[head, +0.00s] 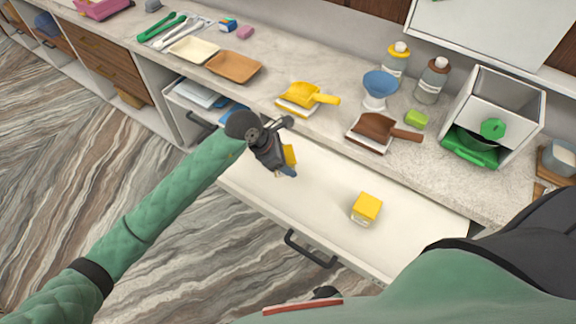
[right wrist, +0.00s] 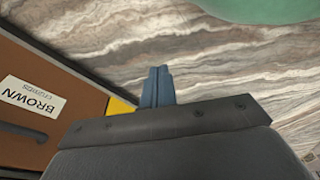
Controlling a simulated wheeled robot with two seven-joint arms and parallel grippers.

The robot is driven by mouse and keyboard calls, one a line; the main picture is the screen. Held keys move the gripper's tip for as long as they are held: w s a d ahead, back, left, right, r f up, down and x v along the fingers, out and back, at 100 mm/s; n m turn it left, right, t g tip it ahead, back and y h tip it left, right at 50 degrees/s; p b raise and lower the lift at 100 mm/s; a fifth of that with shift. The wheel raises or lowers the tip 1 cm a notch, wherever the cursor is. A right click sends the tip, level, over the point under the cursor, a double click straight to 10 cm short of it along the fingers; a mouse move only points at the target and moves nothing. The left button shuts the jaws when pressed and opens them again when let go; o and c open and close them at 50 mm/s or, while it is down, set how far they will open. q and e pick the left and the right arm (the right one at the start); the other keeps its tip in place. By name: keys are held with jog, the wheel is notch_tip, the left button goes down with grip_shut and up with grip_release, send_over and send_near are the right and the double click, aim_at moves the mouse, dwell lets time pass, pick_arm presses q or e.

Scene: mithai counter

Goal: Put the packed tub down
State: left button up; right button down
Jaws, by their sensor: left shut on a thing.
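My left gripper (head: 287,168) is over the open white drawer (head: 420,232) and is shut on a yellow-topped tub (head: 290,155). The gripper hides most of this tub, and I cannot tell whether it touches the drawer floor. A second tub with a yellow lid and pale sides (head: 366,208) stands in the drawer, to the right of the gripper. My right gripper (right wrist: 157,86) shows in the right wrist view with its blue fingers together and nothing seen between them.
The counter behind the drawer holds a yellow scoop (head: 304,95), a brown scoop (head: 375,131), a blue funnel (head: 380,84) and a white box with green parts (head: 497,100). The drawer floor between the two tubs is clear. A brown front labelled BROWN (right wrist: 30,97) is beside my right gripper.

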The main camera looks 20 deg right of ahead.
aim_at(288, 157)
pick_arm(q)
jog(key=shift+w+d+f, duration=0.25)
jog(key=shift+w+f, duration=0.15)
jog(key=shift+w, duration=0.25)
jog(key=shift+w+d+f, duration=0.25)
jog(key=shift+w+f, duration=0.15)
jog(key=shift+w, duration=0.2)
notch_tip(288, 157, down, 3)
jog(key=shift+s+f+b, duration=0.1)
jog(key=shift+f+b, duration=0.05)
jog(key=shift+b, duration=0.4)
jog(key=shift+f, duration=0.45)
jog(key=o, duration=1.1)
pick_arm(e)
jog(key=r, duration=0.2)
jog(key=w+r, duration=0.1)
jog(key=shift+w+a, duration=0.1)
jog(key=shift+a, duration=0.3)
